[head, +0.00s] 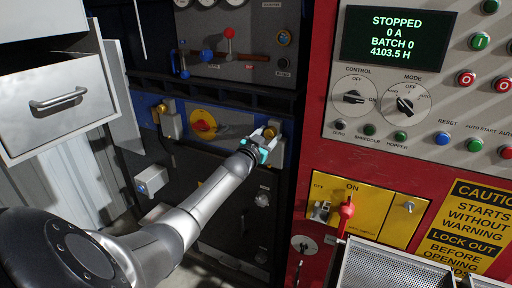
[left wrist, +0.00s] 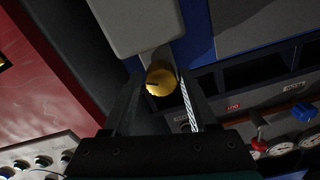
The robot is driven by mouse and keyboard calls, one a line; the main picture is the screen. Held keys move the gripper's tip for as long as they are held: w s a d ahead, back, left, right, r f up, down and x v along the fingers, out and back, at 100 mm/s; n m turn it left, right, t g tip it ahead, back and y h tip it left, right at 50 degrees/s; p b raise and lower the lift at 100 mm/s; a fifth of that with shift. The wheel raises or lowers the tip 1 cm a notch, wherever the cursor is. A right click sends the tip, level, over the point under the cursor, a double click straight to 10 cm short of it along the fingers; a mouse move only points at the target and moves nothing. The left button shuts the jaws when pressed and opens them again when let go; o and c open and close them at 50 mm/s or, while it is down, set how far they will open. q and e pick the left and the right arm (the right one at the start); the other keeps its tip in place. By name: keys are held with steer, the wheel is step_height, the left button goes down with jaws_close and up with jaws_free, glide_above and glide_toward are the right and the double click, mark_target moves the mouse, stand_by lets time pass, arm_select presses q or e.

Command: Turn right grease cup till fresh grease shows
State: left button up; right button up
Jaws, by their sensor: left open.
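The right grease cup (head: 270,132) is a small brass-yellow cap on the dark machine front, beside the red cabinet. My left gripper (head: 262,147) is at it and partly hides it in the head view. In the left wrist view the round cup (left wrist: 160,80) with a dark mark on its face sits between the two fingers of my left gripper (left wrist: 161,90). The fingers are open; whether either one touches the cup I cannot tell. No grease can be made out. A second brass cup (head: 161,108) is further left. My right gripper is not in view.
A yellow plate with a red rotary knob (head: 203,124) lies between the two cups. The red cabinet (head: 310,140) stands close on the right, with a red-handled lever (head: 346,210). A dark ledge (head: 225,88) runs above the cups. An open drawer (head: 58,103) juts out at upper left.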

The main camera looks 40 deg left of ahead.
arm_select(q)
steer(key=p+v, duration=0.2)
steer(key=v, duration=1.2)
steer(key=shift+s, duration=0.3)
steer(key=s+d+f+g+h+b, duration=0.1)
steer(key=s+d+f+g, duration=0.3)
steer(key=f, duration=0.9)
steer(key=s+d+f+g+h+b, duration=0.15)
steer(key=s+d+f, duration=0.3)
steer(key=f, duration=0.95)
steer(key=s+d+f+g+h+b, duration=0.1)
steer(key=s+d+f+g+b, duration=0.3)
steer(key=f, duration=0.9)
steer(key=s+d+f+m+g, duration=0.1)
steer(key=s+d+f+g, duration=0.1)
steer(key=s+d+f, duration=0.3)
steer(key=s+d+f+m+g+h+b, duration=0.1)
steer(key=s+d+f, duration=0.3)
steer(key=s, duration=1)
steer(key=s+d+f+m+g+h, duration=0.1)
steer(key=s+d+f+g, duration=0.2)
steer(key=s+f, duration=0.7)
steer(key=d, duration=0.2)
steer(key=shift+d+g, duration=0.35)
steer(key=shift+c, duration=0.2)
